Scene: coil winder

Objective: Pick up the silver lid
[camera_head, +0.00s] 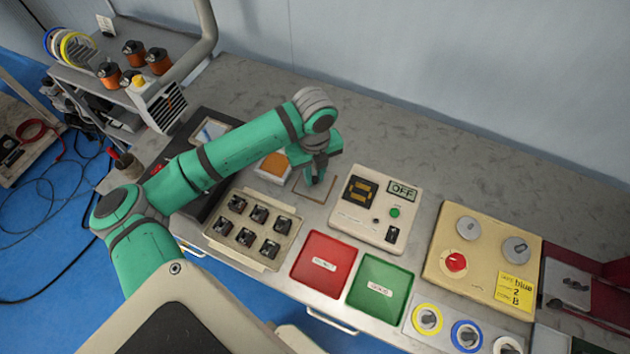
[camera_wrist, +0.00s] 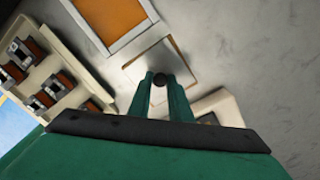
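The silver lid (camera_wrist: 150,62) looks like a flat, pale square plate with a small dark round knob (camera_wrist: 160,79). In the wrist view the knob sits between the tips of my gripper (camera_wrist: 161,82). The fingers are close beside the knob, but I cannot tell whether they press on it. In the head view my gripper (camera_head: 316,180) points down over the lid (camera_head: 305,191), which seems to lie flat on the grey worktop and is partly hidden by the fingers.
A tray with an orange inside (camera_head: 273,168) is just left of the lid. A box marked OFF (camera_head: 370,222) stands to the right. A holder with several dark parts (camera_head: 271,264), a red tray (camera_head: 324,279) and a green tray (camera_head: 381,304) are in front. The worktop behind is clear.

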